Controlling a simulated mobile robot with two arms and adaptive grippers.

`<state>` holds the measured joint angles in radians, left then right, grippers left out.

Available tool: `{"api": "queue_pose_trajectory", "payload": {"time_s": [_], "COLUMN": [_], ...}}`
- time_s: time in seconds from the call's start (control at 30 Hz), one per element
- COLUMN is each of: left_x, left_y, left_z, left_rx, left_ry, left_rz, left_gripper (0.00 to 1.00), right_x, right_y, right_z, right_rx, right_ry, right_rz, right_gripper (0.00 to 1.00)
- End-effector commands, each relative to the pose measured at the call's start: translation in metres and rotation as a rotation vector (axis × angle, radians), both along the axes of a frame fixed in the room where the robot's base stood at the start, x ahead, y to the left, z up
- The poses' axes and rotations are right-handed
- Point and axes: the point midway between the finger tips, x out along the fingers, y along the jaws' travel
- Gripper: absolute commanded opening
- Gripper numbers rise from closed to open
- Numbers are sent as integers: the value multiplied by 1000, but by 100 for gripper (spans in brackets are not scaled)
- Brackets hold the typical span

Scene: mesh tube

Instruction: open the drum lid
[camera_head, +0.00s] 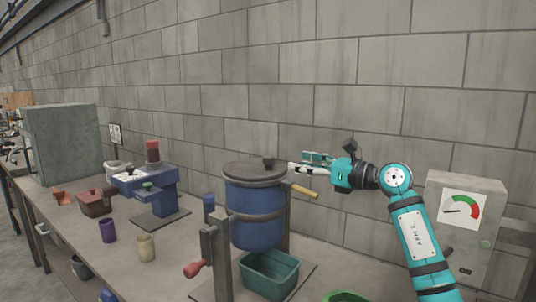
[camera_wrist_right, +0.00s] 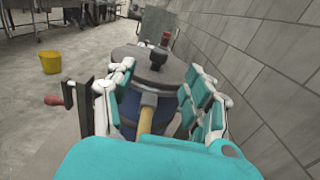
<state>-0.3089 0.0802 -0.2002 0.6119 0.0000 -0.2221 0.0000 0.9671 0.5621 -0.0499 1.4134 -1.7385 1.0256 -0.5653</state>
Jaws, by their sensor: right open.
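The blue drum (camera_head: 256,218) hangs upright in a metal stand on the bench. Its grey lid (camera_head: 254,172) lies flat on top, closed, with a dark knob (camera_head: 268,163). In the right wrist view the lid (camera_wrist_right: 133,63) and knob (camera_wrist_right: 158,56) lie ahead of my fingers. My right gripper (camera_head: 297,168) is open, just right of the lid, at about lid height. In the right wrist view its fingers (camera_wrist_right: 155,95) are spread apart, with nothing gripped between them. A yellow handle (camera_head: 304,192) sticks out below it and shows between the fingers (camera_wrist_right: 147,120). My left gripper is not in view.
A green bin (camera_head: 268,276) sits below the drum. A red-handled crank (camera_head: 195,268) is at the stand's front left. A blue device (camera_head: 153,190), a purple cup (camera_head: 107,230) and a beige jar (camera_head: 146,247) stand left. A gauge box (camera_head: 464,225) is right; the wall is close behind.

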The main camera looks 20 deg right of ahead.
Motion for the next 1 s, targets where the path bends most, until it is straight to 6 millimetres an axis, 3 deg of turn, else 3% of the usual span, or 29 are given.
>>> {"api": "queue_pose_trajectory", "payload": {"time_s": [0.3,0.5,0.93,1.0], "left_x": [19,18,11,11], "left_y": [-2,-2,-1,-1], "left_z": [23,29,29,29], "left_rx": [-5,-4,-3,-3], "left_ry": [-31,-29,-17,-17], "left_rz": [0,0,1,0], "left_gripper": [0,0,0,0], "right_x": [55,77,85,85], "right_y": [44,61,67,67], "right_z": [3,2,0,0], "right_rx": [5,4,1,1], "right_ry": [1,1,0,0], "right_rz": [3,2,0,0], "right_gripper": [53,53,53,45]}}
